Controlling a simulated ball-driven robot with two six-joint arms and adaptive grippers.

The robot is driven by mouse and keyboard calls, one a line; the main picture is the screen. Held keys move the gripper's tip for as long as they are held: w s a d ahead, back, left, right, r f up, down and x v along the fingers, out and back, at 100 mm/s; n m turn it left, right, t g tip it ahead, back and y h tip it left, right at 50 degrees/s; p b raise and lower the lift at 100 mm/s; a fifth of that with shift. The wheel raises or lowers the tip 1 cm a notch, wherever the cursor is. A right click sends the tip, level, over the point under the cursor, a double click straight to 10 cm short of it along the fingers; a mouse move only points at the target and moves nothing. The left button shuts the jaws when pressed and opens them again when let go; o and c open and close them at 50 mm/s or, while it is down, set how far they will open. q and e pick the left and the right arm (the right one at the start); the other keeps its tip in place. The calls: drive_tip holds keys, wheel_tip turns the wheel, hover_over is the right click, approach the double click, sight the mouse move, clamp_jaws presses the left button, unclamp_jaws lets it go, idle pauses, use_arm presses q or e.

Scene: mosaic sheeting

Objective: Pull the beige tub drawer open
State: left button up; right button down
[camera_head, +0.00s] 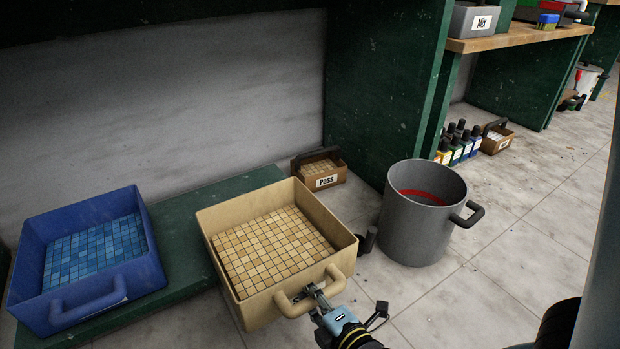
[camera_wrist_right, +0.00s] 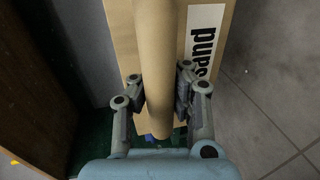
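The beige tub drawer (camera_head: 206,222) holds a sheet of tan mosaic tiles (camera_head: 270,250). It stands out from the green base, further forward than the blue tub to its left. Its beige handle (camera_head: 292,309) is on the front wall. A label reading "sand" (camera_wrist_right: 205,35) shows on the tub's front there. My left gripper is not in view.
A blue tub (camera_head: 147,275) with blue tiles stands at left on the green base (camera_head: 180,235). A grey bucket (camera_head: 410,230) stands close on the right. A small box marked "Pass" (camera_head: 338,178) is behind. The tiled floor at front right is clear.

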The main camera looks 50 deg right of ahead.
drive_tip(key=c, duration=1.4)
unclamp_jaws()
drive_tip(key=shift+w+r, duration=0.25)
drive_tip(key=shift+r, duration=0.15)
drive_tip(key=o, duration=0.3)
drive_tip(key=shift+s+f, duration=0.1)
drive_tip(key=shift+o, duration=1.3)
wheel_tip(320, 180, up, 10)
drive_tip(key=shift+w+d, duration=0.2)
drive_tip(key=shift+w, duration=0.1)
drive_tip(key=shift+s+a+r, duration=0.1)
drive_tip(key=shift+a+r, duration=0.05)
drive_tip(key=shift+r, duration=0.1)
drive_tip(key=shift+c, duration=1.2)
drive_tip(key=shift+s+f, duration=0.1)
drive_tip(key=shift+f, duration=0.1)
